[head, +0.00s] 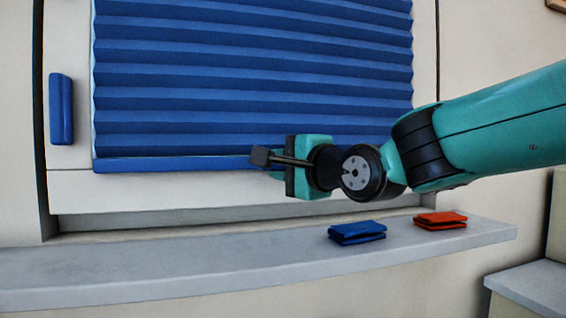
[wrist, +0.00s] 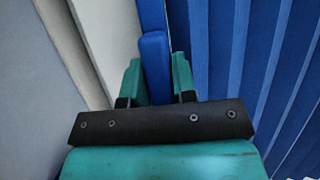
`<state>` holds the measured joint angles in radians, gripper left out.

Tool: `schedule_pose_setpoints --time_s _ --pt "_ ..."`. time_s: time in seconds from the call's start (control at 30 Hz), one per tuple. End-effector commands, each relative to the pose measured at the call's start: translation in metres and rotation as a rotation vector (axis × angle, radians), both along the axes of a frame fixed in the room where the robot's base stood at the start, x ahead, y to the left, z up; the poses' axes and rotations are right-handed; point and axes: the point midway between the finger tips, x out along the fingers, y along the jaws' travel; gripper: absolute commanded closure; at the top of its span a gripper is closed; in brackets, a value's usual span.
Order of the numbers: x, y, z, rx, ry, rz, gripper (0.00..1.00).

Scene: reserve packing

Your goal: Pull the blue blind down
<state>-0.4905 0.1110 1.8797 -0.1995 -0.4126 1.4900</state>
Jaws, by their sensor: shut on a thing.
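The blue pleated blind (head: 250,75) covers most of the window in the head view. Its bottom rail (head: 170,164) lies just above the lower white frame. My gripper (head: 292,166) is at the rail, right of its middle. In the wrist view my gripper (wrist: 156,78) has its two green fingers on either side of a blue tab (wrist: 155,52), shut on it. The tab stands beside the blind's rail; the blind's pleats (wrist: 240,50) fill the right side. In the head view my gripper hides the tab and part of the rail.
A blue handle (head: 61,108) is on the left side of the white window frame (head: 130,190). The grey sill (head: 180,265) runs below. A folded blue item (head: 357,232) and an orange one (head: 440,220) lie on its right part, under my arm. The sill's left part is clear.

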Motion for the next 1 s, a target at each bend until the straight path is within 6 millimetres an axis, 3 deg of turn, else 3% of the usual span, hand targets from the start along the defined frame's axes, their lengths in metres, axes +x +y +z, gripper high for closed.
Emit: schedule_pose_setpoints --time_s 0.27,0.3,0.37,0.77,1.0 --pt "0.000 -0.001 0.001 0.000 -0.001 -0.002 1.00" --pt "0.000 -0.001 0.001 0.000 -0.001 -0.002 0.66" --pt "0.000 -0.001 0.001 0.000 -0.001 -0.002 0.52" --pt "-0.006 -0.005 0.001 0.001 -0.001 -0.001 0.51" --pt "-0.044 -0.036 0.001 0.001 -0.003 -0.003 0.51"
